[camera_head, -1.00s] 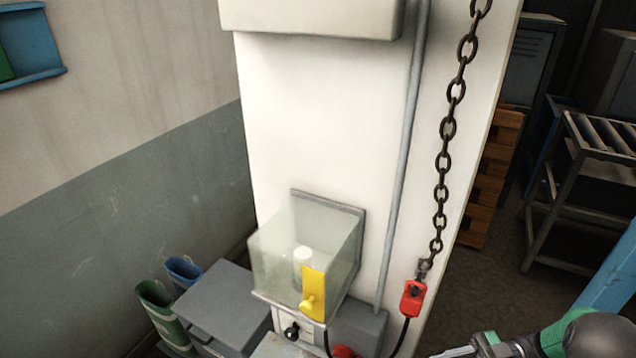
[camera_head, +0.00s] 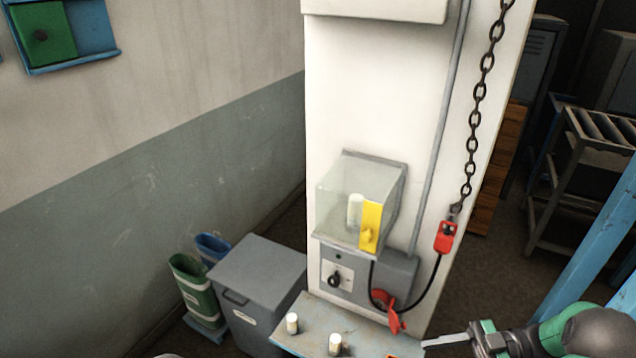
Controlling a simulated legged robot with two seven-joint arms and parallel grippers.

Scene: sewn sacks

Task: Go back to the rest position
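My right gripper (camera_head: 447,341) comes in from the lower right, in front of the right end of a small ledge. It is seen edge-on, with one pale finger showing, so I cannot tell whether it is open or shut. I see nothing held in it. My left gripper is not in view; only a sliver of something grey shows at the bottom edge, left of the middle.
A pillar holds a clear box (camera_head: 335,200) with a yellow latch, a grey switch box (camera_head: 340,270) and a red pendant (camera_head: 445,236) on a chain. White cylinders (camera_head: 292,323) stand on the ledge (camera_head: 310,346). A grey bin (camera_head: 258,285) stands left.

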